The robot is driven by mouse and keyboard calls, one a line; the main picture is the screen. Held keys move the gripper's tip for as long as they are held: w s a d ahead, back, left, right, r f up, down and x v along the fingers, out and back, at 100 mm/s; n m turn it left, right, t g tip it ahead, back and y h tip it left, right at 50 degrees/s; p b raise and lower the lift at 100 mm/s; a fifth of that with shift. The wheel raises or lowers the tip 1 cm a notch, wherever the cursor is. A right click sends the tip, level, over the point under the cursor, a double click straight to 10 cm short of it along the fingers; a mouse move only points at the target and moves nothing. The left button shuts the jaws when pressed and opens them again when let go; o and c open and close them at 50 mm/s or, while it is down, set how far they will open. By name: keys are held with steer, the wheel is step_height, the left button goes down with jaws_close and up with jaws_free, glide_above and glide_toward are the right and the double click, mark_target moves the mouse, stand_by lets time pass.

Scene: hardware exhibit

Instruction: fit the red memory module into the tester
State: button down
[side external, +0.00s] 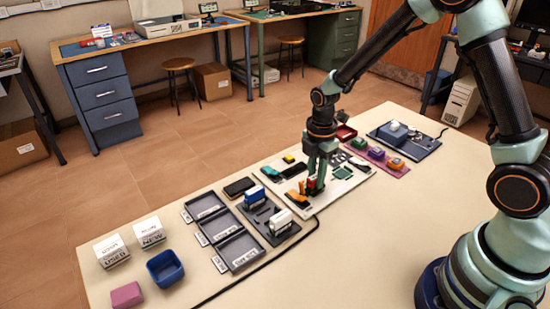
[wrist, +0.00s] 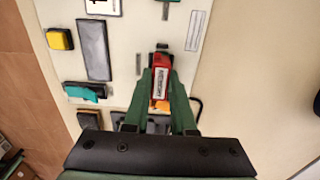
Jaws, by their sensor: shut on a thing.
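My gripper (side external: 314,178) points down over a pale panel, which appears to be the tester (side external: 358,184). In the wrist view my gripper's green fingers (wrist: 162,78) are shut on the red memory module (wrist: 162,62), one finger on each side. The module has a white label and seems upright. In the side view a bit of its red (side external: 312,184) shows by the fingertips. The pale panel (wrist: 130,28) lies beneath it in the wrist view. An orange part (side external: 301,191) is beside the fingertips. The module's lower edge is hidden, so I cannot tell whether it touches a slot.
A yellow block (wrist: 59,39), a dark bar (wrist: 94,50) and a teal part (wrist: 85,91) lie left of my gripper. Grey trays (side external: 240,249), a blue box (side external: 165,268) and labelled white blocks (side external: 111,250) stand at left. The table's front right is clear.

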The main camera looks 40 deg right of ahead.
steer(key=shift+f, duration=0.15)
steer(key=shift+c, duration=1.3)
jaws_free()
steer(key=shift+r, duration=3.75)
steer(key=shift+r, duration=0.15)
steer(key=s+r+m+t, duration=0.5)
steer(key=s+r+m, duration=0.6)
steer(key=m, duration=0.7)
step_height(320, 180, up, 3)
steer(key=shift+s+r+t, duration=0.1)
steer(key=shift+s+t, duration=0.15)
steer(key=shift+t, duration=0.05)
